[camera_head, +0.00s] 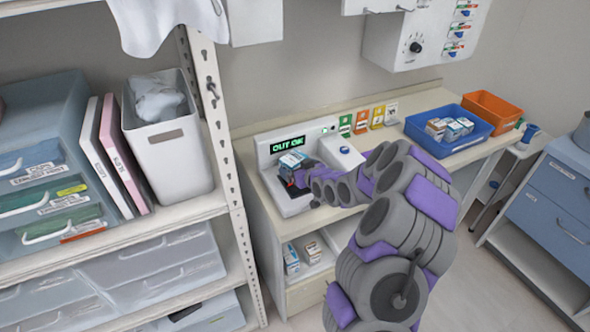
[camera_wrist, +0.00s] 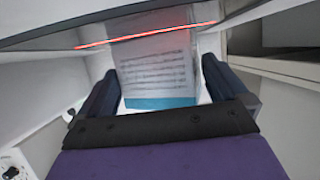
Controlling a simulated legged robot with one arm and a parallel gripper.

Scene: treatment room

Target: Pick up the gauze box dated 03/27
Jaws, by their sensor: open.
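A small white and blue box (camera_head: 292,160) sits at the scanning device (camera_head: 268,152) on the counter, below its green display reading "OUT OK". My gripper (camera_head: 296,179) is at the device, right by this box. In the wrist view the box (camera_wrist: 155,72) shows a pale face with lines of blurred print and a blue lower edge. It lies between the two dark, open fingers, with a red light line across its upper part. I cannot read a date on it. More small boxes (camera_head: 448,129) stand in a blue bin (camera_head: 470,143) on the right of the counter.
An orange bin (camera_head: 491,108) stands behind the blue bin. Small boxes (camera_head: 291,258) sit on a shelf below the counter. A shelving unit (camera_head: 228,170) with drawers and a white bin (camera_head: 172,150) stands close on the left. A blue drawer cabinet (camera_head: 550,205) is at right.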

